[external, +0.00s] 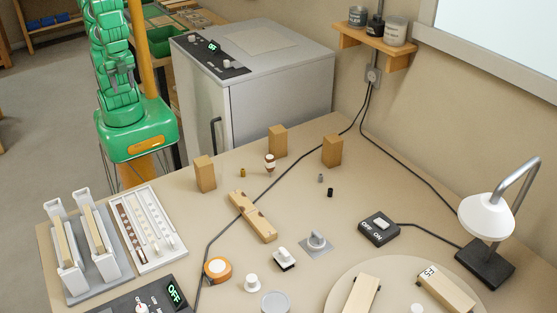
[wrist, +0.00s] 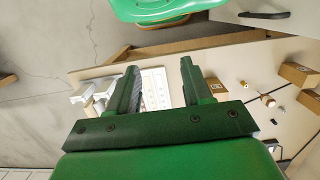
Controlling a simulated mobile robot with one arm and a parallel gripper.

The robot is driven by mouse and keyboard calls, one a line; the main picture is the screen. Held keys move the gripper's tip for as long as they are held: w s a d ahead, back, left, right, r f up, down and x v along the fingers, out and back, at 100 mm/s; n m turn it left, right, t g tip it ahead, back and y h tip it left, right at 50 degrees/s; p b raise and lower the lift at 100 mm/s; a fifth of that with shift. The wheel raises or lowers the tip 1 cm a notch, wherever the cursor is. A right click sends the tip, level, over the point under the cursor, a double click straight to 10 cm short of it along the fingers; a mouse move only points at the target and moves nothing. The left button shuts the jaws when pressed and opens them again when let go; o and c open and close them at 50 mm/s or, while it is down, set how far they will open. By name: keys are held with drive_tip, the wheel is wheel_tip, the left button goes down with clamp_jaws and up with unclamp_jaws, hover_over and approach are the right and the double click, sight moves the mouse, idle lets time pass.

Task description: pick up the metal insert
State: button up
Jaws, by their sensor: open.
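A small brass-coloured piece (external: 242,172) stands on the bench near the wooden blocks; it also shows in the wrist view (wrist: 243,84), right of my gripper. A small grey piece (external: 320,178) stands farther right, with a small black piece (external: 331,192) beside it. I cannot tell for sure which of the brass and grey pieces is the metal insert. My gripper (wrist: 160,72) is open and empty in the wrist view, apart from all these pieces. In the external view my arm is folded at the upper left, and its fingers cannot be made out.
Wooden blocks (external: 205,174) and a brown-and-white bottle-like item (external: 269,164) stand near the brass piece. A black cable (external: 285,176) crosses the bench. A notched wooden bar (external: 252,217), a white tray (external: 178,258) and a lamp (external: 486,216) stand around. Bare bench lies right of the black piece.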

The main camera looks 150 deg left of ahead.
drive_tip(key=w+a+f+n, duration=0.35)
drive_tip(key=w+n, duration=0.35)
drive_tip(key=w, duration=0.3)
drive_tip(key=n+t, duration=0.2)
drive_tip(key=n, duration=2.3)
hover_over(243, 170)
wheel_tip(243, 170, down, 23)
drive_tip(key=shift+d+r, duration=0.15)
drive_tip(key=shift+r, duration=0.05)
drive_tip(key=shift+a+f, duration=0.2)
drive_tip(key=shift+f, duration=0.15)
drive_tip(key=shift+s+f, duration=0.15)
drive_tip(key=shift+f, duration=3.6)
clamp_jaws()
